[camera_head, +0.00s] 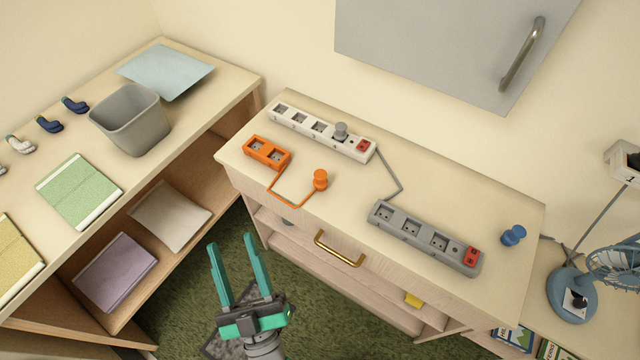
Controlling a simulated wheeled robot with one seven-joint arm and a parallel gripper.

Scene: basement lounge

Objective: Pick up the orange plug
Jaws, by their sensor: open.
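The orange plug (320,180) stands on the cabinet top (350,215) near its front edge. An orange cord (290,204) runs from it to an orange socket block (267,153) to its left. My gripper (232,267) is open and empty, its teal fingers pointing up in the picture. It is in front of the cabinet, to the lower left of the orange plug and apart from it.
A white power strip (310,128) with a grey plug (341,131) and a grey power strip (425,238) share the cabinet top. A blue plug (513,235) stands at right. A brass handle (338,250) sticks out in front. A grey bin (131,119) stands on the left shelf.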

